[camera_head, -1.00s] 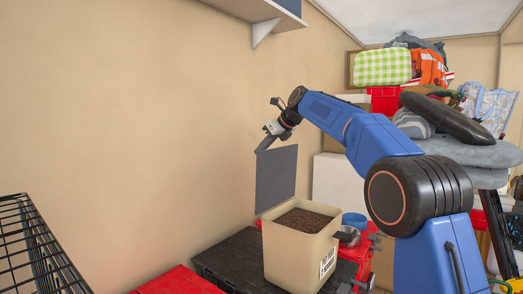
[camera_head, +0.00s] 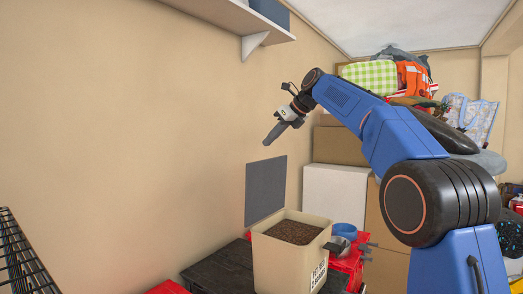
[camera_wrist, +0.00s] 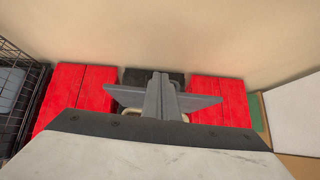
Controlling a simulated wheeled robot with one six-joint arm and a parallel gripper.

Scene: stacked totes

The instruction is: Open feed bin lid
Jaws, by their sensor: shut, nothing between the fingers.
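The feed bin (camera_head: 290,262) is a cream box with brown feed showing inside and printed text on its front. Its grey lid (camera_head: 266,190) stands upright at the bin's back edge, so the bin is open. My gripper (camera_head: 270,137) is shut and empty, in the air above the lid and apart from it. In the wrist view the shut fingers (camera_wrist: 160,88) hide the middle of the lid (camera_wrist: 200,101), which shows on both sides, and most of the bin.
The bin stands on a black tote (camera_head: 220,268) with red totes (camera_head: 350,262) beside it. A blue bowl (camera_head: 345,231) and a metal bowl sit to its right. A wall shelf (camera_head: 235,20) is above left; a wire cage (camera_head: 22,255) is at lower left.

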